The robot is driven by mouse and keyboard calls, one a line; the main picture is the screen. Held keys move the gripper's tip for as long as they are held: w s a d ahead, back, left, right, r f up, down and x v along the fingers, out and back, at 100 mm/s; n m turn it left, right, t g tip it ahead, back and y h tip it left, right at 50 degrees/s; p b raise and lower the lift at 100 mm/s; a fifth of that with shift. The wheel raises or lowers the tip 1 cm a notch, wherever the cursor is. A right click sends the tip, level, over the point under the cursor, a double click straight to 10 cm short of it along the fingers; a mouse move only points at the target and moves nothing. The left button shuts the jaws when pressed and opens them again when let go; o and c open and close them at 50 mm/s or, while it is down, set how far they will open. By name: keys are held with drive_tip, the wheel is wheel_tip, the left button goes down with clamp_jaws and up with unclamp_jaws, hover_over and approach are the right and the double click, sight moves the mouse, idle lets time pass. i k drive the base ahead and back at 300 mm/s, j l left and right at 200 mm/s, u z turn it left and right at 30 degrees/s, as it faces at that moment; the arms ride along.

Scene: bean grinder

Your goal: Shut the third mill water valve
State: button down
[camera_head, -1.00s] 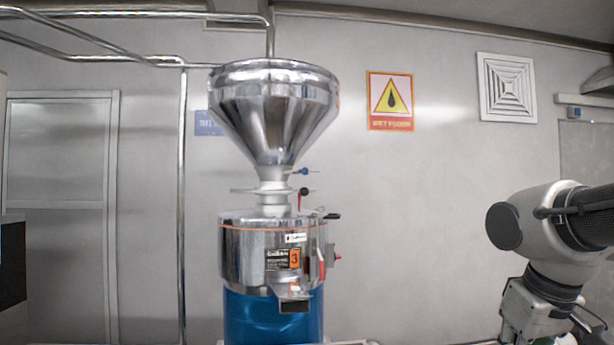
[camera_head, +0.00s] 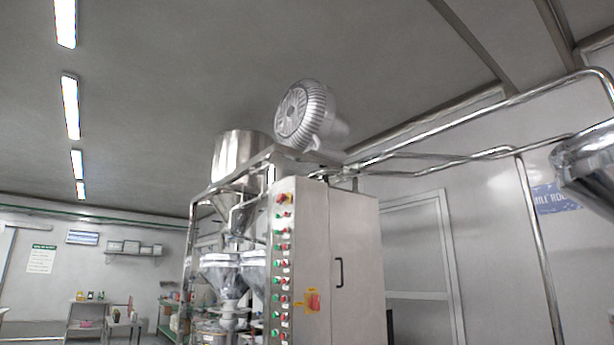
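The steel mill hopper (camera_head: 590,165) shows only in part at the right edge of the head view. Its lower body and its water valve are outside the view. My gripper and arm are not in view.
A steel control cabinet (camera_head: 355,265) with a column of red and green buttons stands in the middle. Behind it are a frame with hoppers (camera_head: 240,155) and a round ribbed blower (camera_head: 305,115). Pipes (camera_head: 540,250) run along the right wall. Shelves (camera_head: 90,310) stand far left.

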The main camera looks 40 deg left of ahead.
sight(351, 170)
drive_tip(key=k+j+u, duration=0.1)
drive_tip(key=u, duration=0.25)
drive_tip(key=j+u, duration=0.5)
drive_tip(key=u, duration=0.2)
drive_tip(key=i+j+z, duration=0.15)
drive_tip(key=j, duration=0.2)
drive_tip(key=i+j+z, duration=0.2)
drive_tip(key=j, duration=0.15)
drive_tip(key=i+j+z, duration=0.15)
drive_tip(key=j, duration=0.2)
